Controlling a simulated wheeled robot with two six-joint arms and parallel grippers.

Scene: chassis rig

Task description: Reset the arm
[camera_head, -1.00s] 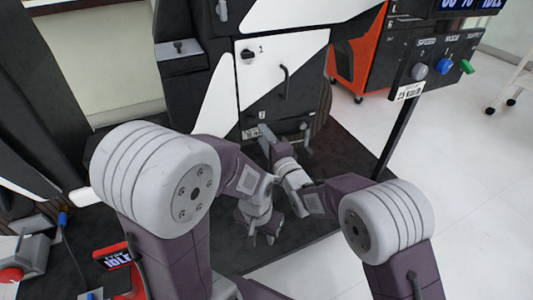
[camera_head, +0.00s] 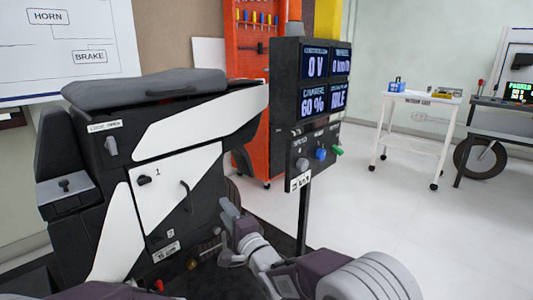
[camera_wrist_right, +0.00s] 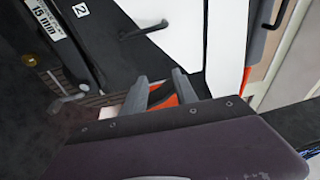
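My right arm comes in from the lower right in the head view. Its gripper (camera_head: 229,210) is in front of the lower right side of the black and white chassis rig (camera_head: 215,155). In the right wrist view the two grey fingers of the right gripper (camera_wrist_right: 158,92) stand apart with nothing between them. I cannot tell whether the fingers touch the rig. A purple piece of my other arm shows at the bottom left of the head view; my left gripper is out of view.
A control panel (camera_head: 313,90) with lit displays stands on a post (camera_head: 303,213) just right of my right gripper. An orange tool cabinet (camera_head: 255,60) is behind it. A white cart (camera_head: 420,98) stands further right. Open white floor (camera_head: 375,215) lies at the right.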

